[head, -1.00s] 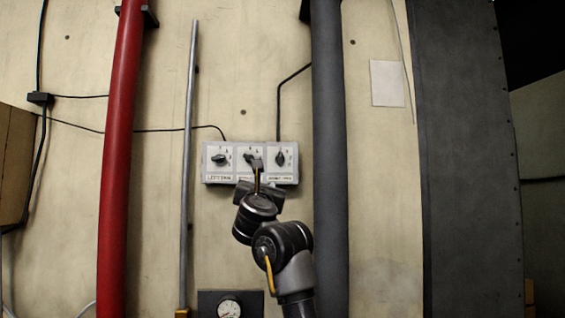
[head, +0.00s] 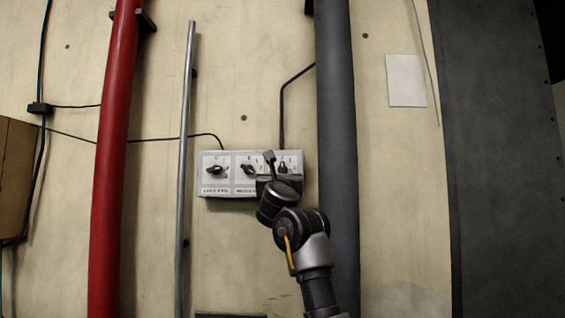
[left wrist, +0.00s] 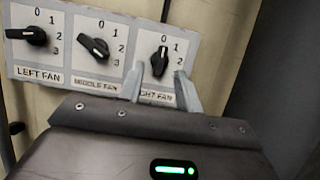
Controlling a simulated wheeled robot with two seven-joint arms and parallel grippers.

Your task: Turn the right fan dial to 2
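The right fan dial (left wrist: 160,62) is a black knob on a white panel; it stands near upright, its narrow end toward the 0. In the head view the dial (head: 283,168) shows just right of my gripper. My left gripper (left wrist: 160,78) is open, its two pale fingers apart at either side of the lower part of the dial. I cannot tell whether they touch it. In the head view my left gripper (head: 270,163) is in front of the panel's right half. The fingers and body partly cover the RIGHT FAN label. My right gripper is not in view.
The middle fan dial (left wrist: 94,46) sits diagonally, and the left fan dial (left wrist: 26,36) lies nearly level, on the same panel. A thick grey pipe (head: 337,120) runs close to the panel's right side. A thin metal pipe (head: 186,150) and a red pipe (head: 113,150) stand left.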

